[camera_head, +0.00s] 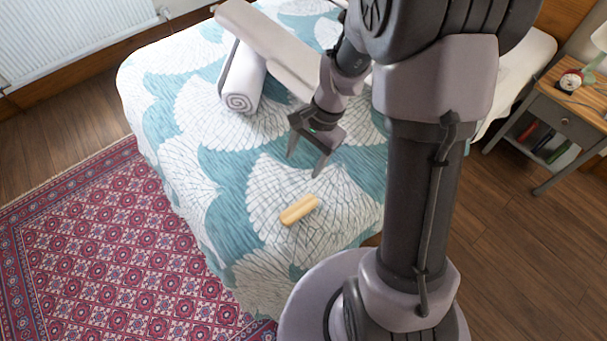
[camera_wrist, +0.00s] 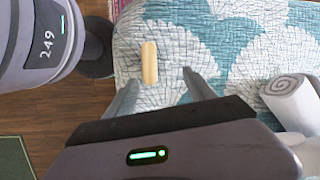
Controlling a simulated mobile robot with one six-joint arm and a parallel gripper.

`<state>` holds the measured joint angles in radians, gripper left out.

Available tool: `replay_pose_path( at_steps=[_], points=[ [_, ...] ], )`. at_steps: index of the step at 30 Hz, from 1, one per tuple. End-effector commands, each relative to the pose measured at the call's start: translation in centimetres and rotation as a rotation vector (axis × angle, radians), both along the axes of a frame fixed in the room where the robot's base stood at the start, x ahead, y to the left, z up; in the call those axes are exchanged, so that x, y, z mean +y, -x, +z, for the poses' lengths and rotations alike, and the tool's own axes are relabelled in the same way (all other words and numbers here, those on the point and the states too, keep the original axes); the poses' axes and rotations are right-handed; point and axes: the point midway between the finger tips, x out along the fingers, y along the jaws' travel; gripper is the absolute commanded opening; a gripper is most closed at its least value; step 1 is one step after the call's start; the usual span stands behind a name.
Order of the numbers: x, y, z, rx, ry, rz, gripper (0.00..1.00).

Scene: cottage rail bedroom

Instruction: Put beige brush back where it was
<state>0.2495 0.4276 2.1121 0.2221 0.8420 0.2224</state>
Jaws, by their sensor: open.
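The beige brush (camera_head: 299,210) lies on the patterned bedspread near the bed's front edge. It also shows in the wrist view (camera_wrist: 150,63), between and a little beyond my fingertips. My gripper (camera_head: 304,164) is open and empty above the bed, up and behind the brush in the head view, apart from it. In the wrist view my gripper (camera_wrist: 160,82) has its two fingers spread wide.
The bed (camera_head: 213,160) has a teal and white cover. A rolled white towel (camera_head: 243,80) lies toward its far left. A nightstand (camera_head: 568,115) with a small clock (camera_head: 571,80) stands at the right. A red rug (camera_head: 120,255) covers the floor at left.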

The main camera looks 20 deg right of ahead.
Motion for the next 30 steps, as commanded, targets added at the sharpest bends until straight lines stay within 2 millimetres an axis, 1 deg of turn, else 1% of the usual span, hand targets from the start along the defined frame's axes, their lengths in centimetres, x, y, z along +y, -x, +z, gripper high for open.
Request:
replay_pose_path(
  at_steps=[1,2,3,5,6,9,12,15,30],
  points=[
    [1.1,0.6,4.4,-0.088,0.031,0.073,0.63],
    [1.7,1.4,6.7,-0.136,0.05,0.12,0.63],
    [2.6,2.6,9.7,-0.204,0.078,0.183,0.63],
    [3.8,5.0,13.5,-0.306,0.119,0.277,0.63],
    [4.5,6.7,15.5,-0.37,0.149,0.335,0.63],
    [5.6,10.7,18.7,-0.508,0.213,0.453,0.63],
    [6.1,13.4,20.0,-0.596,0.258,0.527,0.63],
    [6.3,14.5,20.4,-0.637,0.279,0.558,0.63],
    [6.3,14.6,20.5,-0.643,0.282,0.561,0.63]
  ],
)
